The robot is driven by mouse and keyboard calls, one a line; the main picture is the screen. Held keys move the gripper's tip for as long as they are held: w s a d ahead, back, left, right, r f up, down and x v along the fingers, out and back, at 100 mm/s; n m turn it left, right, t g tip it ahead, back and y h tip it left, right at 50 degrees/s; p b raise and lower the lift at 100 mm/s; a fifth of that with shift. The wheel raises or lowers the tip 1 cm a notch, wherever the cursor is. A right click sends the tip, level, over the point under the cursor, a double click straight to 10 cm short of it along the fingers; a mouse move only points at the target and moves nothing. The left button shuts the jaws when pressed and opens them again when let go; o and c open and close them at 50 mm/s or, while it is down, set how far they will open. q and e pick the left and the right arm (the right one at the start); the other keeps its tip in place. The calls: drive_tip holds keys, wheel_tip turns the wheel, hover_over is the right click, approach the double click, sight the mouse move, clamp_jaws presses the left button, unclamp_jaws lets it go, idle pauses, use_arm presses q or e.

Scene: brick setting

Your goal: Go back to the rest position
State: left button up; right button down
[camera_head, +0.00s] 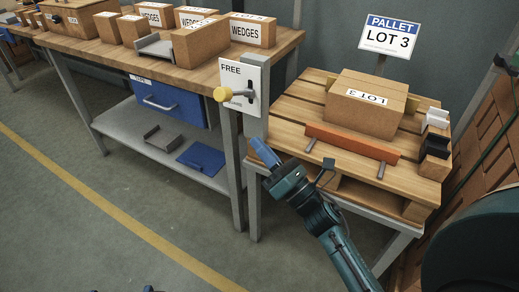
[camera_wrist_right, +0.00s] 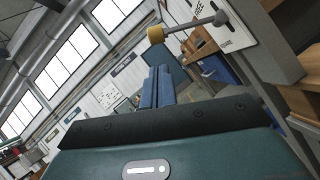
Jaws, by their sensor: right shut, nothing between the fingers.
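My right gripper (camera_head: 264,153) shows in the head view in front of the bench leg, just left of the pallet. Its blue fingers are together with nothing between them, and they point up and to the left. In the right wrist view the shut fingers (camera_wrist_right: 158,88) point up towards a lever with a yellow knob (camera_wrist_right: 155,34). The fingers look apart from the lever. In the head view the same lever (camera_head: 235,94) sits on a white plate marked FREE (camera_head: 250,75). My left gripper cannot be made out; only small dark tips show at the bottom edge.
A workbench (camera_head: 110,52) carries several wooden blocks and WEDGES boxes. A blue drawer (camera_head: 168,102) hangs beneath. The floor (camera_head: 130,220) at lower left is clear.

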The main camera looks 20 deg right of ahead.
idle(0.4)
use_arm(q)
drive_tip(key=r+g+p, duration=0.1)
drive_tip(key=p, duration=0.4)
drive_tip(key=r+g+p, duration=0.1)
drive_tip(key=p, duration=0.5)
drive_tip(key=r+g+p, duration=0.1)
drive_tip(key=r+p, duration=0.1)
drive_tip(key=p, duration=0.4)
drive_tip(key=shift+w+d+m+y, duration=0.35)
drive_tip(key=shift+m+y, duration=0.05)
use_arm(e)
drive_tip(key=s+a+f+m+g+h, duration=0.2)
drive_tip(key=s+m+g, duration=0.3)
drive_tip(key=m, duration=1)
drive_tip(key=s+a+f+m+g+h, duration=0.2)
drive_tip(key=s+m+g, duration=0.3)
drive_tip(key=s+m, duration=0.7)
drive_tip(key=f+m+h, duration=0.1)
drive_tip(key=m, duration=0.3)
drive_tip(key=shift+h, duration=0.4)
use_arm(q)
drive_tip(key=shift+f+g, duration=0.3)
use_arm(e)
drive_tip(key=shift+f+g, duration=0.25)
drive_tip(key=shift+g, duration=0.05)
